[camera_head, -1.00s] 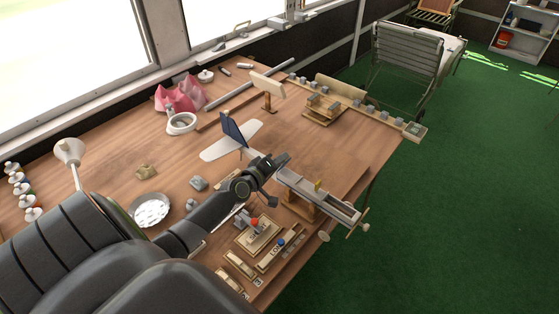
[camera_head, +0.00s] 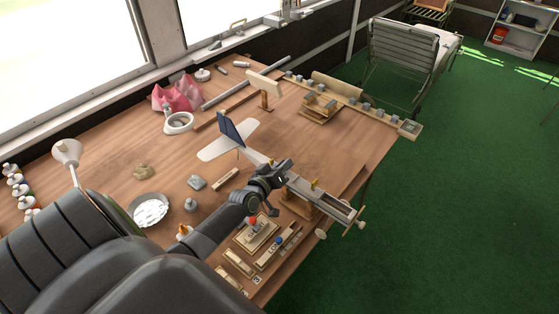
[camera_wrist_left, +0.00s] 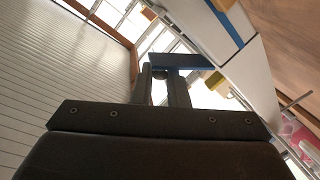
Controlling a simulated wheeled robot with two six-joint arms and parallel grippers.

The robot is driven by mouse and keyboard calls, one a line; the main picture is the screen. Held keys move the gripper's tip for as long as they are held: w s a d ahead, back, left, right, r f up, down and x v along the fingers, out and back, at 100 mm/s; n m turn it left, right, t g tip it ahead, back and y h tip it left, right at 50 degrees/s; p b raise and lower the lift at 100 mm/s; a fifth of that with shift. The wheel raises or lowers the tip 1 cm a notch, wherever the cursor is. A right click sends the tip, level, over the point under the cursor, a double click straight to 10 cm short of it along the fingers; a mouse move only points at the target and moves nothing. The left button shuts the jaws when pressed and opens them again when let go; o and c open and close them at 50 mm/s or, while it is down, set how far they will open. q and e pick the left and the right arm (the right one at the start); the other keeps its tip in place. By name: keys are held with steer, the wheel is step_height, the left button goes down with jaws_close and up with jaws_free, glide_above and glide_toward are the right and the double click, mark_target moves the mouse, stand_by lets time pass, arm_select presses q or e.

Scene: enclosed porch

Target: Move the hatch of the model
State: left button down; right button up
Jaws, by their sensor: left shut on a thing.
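The model is a white aeroplane with a dark blue fin (camera_head: 231,132) and a pale tailplane (camera_head: 218,147). Its long fuselage (camera_head: 336,207) rests on a wooden stand, with an open bay toward the right end and a small yellow piece (camera_head: 315,184) standing up at it. My left gripper (camera_head: 283,168) is over the middle of the fuselage. In the left wrist view, the fingers (camera_wrist_left: 163,86) are shut at a dark blue piece (camera_wrist_left: 182,61), which looks like the hatch. The gripper hides most of it in the head view. My right gripper is out of view.
Wooden trays with coloured knobs (camera_head: 256,233) lie just in front of the model. A metal dish (camera_head: 149,211), a lamp (camera_head: 67,152) and small grey blocks are to the left. A wooden upright (camera_head: 265,88) stands behind. Bare tabletop lies right of the tail.

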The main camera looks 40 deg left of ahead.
mark_target(288, 174)
arm_select(q)
steer(key=m, duration=0.1)
steer(key=d+f+m, duration=0.1)
steer(key=m+y+p, duration=0.1)
steer(key=m, duration=0.1)
steer(key=shift+d+f+t, duration=0.25)
steer(key=shift+d+t, duration=0.05)
steer(key=shift+d, duration=0.05)
steer(key=shift+d+f+m, duration=0.25)
steer(key=shift+f+m, duration=0.25)
steer(key=shift+m, duration=0.6)
steer(key=shift+f+m, duration=0.15)
steer(key=shift+m, duration=0.15)
steer(key=shift+f, duration=0.1)
steer(key=c, duration=1.5)
jaws_free()
steer(key=shift+o, duration=0.2)
steer(key=shift+s, duration=0.1)
